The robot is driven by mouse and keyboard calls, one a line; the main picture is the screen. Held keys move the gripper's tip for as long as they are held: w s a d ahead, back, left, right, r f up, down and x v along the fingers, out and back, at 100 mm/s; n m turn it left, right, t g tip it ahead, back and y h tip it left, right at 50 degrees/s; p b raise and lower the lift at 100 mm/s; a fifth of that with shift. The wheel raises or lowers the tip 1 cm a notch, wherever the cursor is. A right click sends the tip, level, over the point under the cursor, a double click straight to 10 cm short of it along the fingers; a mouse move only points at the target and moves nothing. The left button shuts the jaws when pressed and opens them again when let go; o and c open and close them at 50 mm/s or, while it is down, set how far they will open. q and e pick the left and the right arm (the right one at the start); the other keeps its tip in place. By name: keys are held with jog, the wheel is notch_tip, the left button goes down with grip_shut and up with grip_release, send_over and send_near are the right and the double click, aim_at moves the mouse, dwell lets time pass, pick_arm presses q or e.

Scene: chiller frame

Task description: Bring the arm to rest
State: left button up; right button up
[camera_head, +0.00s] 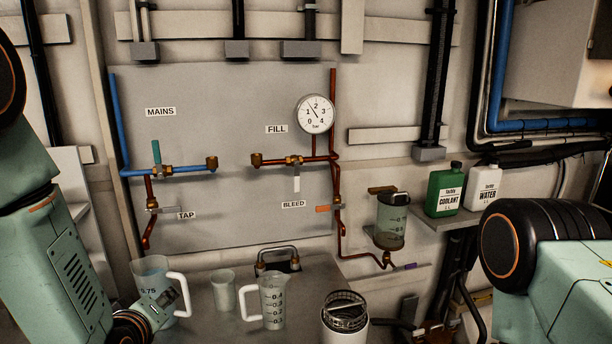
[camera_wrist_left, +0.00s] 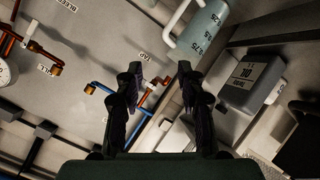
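My left arm (camera_head: 50,240) comes in from the left in the head view, with part of its wrist (camera_head: 158,307) low in front of a large jug. Its fingers cannot be made out there. In the left wrist view my left gripper (camera_wrist_left: 161,75) has its two dark fingers apart with nothing between them. The tap piping (camera_wrist_left: 125,92) shows beyond the fingers, apart from them as far as I can tell. My right arm (camera_head: 555,265) fills the lower right of the head view; its gripper is out of the picture.
A panel (camera_head: 230,110) carries pipes, valves and a gauge (camera_head: 315,114). Below stand a large jug (camera_head: 150,268), a smaller jug (camera_head: 272,300), a cup (camera_head: 223,290) and a white canister (camera_head: 345,325). Green (camera_head: 445,190) and white (camera_head: 483,187) bottles sit on a right shelf.

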pick_arm(q)
jog(key=s+d+f+m+g+h+b, duration=0.1)
jog(key=s+f+m+g+b, duration=0.2)
jog(key=s+f, duration=0.5)
jog(key=s+d+f+m+g+b, duration=0.25)
jog(key=s+f, duration=0.25)
jog(key=f, duration=0.7)
jog(key=s+f+m+g+b, duration=0.3)
jog(key=s+f+g+b, duration=0.4)
jog(key=s+f, duration=1.2)
jog(key=shift+s+d+m+h+b, duration=0.4)
jog(key=shift+s+b, duration=0.45)
jog(key=shift+s, duration=0.35)
pick_arm(e)
notch_tip(320, 180, down, 15)
jog(key=shift+f, duration=0.15)
pick_arm(q)
jog(key=shift+w, duration=0.1)
pick_arm(e)
jog(key=shift+w, duration=0.25)
jog(key=shift+s, duration=0.1)
pick_arm(q)
jog(key=shift+c, duration=0.5)
